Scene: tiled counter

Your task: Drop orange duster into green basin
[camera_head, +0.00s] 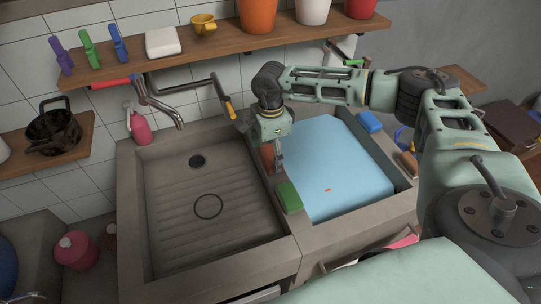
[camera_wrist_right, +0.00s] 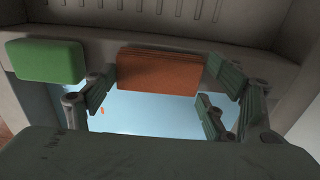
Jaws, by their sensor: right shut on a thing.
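The orange duster, a block-shaped piece (camera_wrist_right: 160,72), sits between the fingers of my right gripper (camera_wrist_right: 160,95) in the right wrist view. In the head view, the duster (camera_head: 267,157) hangs below my right gripper (camera_head: 272,162), over the divider between the two basins. My right gripper is shut on it. The right basin (camera_head: 372,142) has dark grey-green inner walls and holds pale blue water; no basin looks plainly green. The left basin (camera_head: 215,235) is grey and empty. My left gripper is out of view.
A green sponge (camera_head: 289,196) lies on the divider's front part. A blue sponge (camera_head: 370,121) and a brown sponge (camera_head: 408,163) lie along the right rim. A tap (camera_head: 160,105) reaches over the left basin. A shelf (camera_head: 215,43) with pots runs above.

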